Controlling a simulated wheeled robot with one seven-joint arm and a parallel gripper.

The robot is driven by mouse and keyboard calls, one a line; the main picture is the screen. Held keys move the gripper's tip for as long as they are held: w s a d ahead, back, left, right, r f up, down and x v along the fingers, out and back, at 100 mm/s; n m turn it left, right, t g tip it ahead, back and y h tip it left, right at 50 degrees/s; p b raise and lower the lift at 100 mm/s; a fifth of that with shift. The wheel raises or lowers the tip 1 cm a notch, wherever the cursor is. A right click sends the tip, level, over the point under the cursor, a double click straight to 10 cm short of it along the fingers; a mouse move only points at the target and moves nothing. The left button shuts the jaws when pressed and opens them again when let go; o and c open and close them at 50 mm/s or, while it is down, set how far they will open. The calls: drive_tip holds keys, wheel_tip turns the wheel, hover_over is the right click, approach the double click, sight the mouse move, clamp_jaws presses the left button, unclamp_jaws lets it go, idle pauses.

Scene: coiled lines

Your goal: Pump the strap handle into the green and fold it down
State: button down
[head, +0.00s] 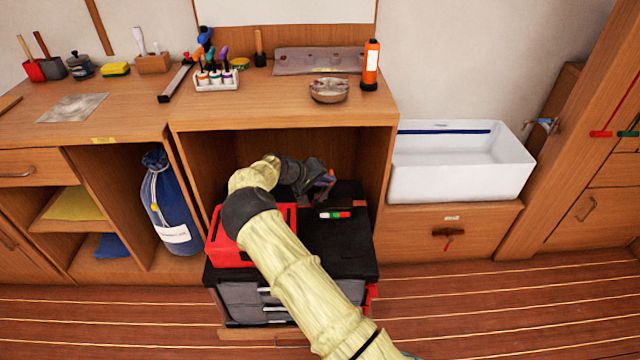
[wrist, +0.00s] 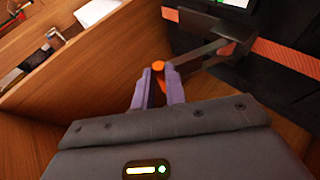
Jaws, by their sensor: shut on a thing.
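The strap handle (wrist: 205,56) is a dark lever running from a ratchet on the orange strap (wrist: 285,54) toward my fingers in the wrist view. Its orange grip (wrist: 158,67) is between the purple fingers of my gripper (wrist: 159,84), which are shut on it. In the head view my gripper (head: 326,180) is over the back of the black chest (head: 345,255); the handle is mostly hidden there by my wrist. A gauge (head: 335,215) with red, white and green parts lies on the chest top. No pointer is readable on it.
A red case (head: 222,252) sits on the chest's left side, partly behind my arm. The chest stands in front of an open wooden cubby, its side panel (head: 381,185) close by on the right. A white sink (head: 460,180) is further right; a blue bag (head: 170,205) hangs left.

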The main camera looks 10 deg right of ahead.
drive_tip(key=shift+a+f, duration=0.1)
drive_tip(key=shift+a, duration=0.45)
drive_tip(key=shift+a+f, duration=0.1)
drive_tip(key=c, duration=1.4)
unclamp_jaws()
drive_tip(key=shift+c, duration=0.2)
drive_tip(key=p+v, duration=0.2)
drive_tip(key=v, duration=1.5)
drive_tip(key=shift+r, duration=0.25)
